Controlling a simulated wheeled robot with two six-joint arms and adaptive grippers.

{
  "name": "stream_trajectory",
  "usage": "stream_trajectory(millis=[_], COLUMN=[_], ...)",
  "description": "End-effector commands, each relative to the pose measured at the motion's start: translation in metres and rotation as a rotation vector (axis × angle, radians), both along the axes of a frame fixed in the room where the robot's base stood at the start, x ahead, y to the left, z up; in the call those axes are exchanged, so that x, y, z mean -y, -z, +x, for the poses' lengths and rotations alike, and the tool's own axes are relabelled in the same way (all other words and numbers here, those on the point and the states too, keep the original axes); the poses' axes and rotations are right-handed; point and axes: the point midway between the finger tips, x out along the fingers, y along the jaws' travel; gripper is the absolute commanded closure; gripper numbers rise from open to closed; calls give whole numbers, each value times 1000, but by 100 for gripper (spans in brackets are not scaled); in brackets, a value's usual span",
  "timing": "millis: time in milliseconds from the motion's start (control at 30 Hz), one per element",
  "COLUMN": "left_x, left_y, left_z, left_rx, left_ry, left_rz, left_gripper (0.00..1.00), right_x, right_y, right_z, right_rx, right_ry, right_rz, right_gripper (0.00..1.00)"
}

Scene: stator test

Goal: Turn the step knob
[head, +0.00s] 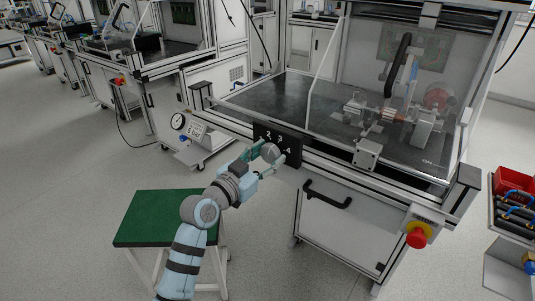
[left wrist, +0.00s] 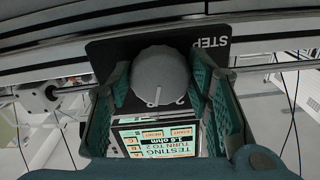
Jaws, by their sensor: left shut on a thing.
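The step knob (head: 270,152) is a round grey knob on a black panel (head: 262,131) with white numbers, at the front edge of the test bench. In the left wrist view the knob (left wrist: 158,72) shows upside down beside the word STEP. My left gripper (head: 273,158) is shut on the knob, with one teal finger on each side in the left wrist view (left wrist: 160,92). My right gripper is not in view.
A display (left wrist: 155,138) reads TESTING, TURN TO 2. A bench handle (head: 327,195) and a red emergency button (head: 417,238) are to the right. A green-topped stool (head: 150,215) stands left of my arm. A gauge (head: 178,121) is at left.

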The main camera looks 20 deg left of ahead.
Motion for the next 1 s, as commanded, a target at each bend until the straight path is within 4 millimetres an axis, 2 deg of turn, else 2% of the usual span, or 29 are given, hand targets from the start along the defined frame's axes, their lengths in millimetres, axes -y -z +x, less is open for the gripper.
stream_trajectory(millis=[200, 700, 1000], left_x=[1, 1, 2], left_y=[0, 2, 4], left_z=[-1, -1, -2], left_rx=[-70, -215, -257], left_ry=[1, 1, 1], left_rz=[-150, -511, -611], left_gripper=[82, 82, 82], right_x=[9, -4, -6], right_y=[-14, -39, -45], right_z=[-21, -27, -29], right_rx=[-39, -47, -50], right_ry=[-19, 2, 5], right_rz=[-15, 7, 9], right_gripper=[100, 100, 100])
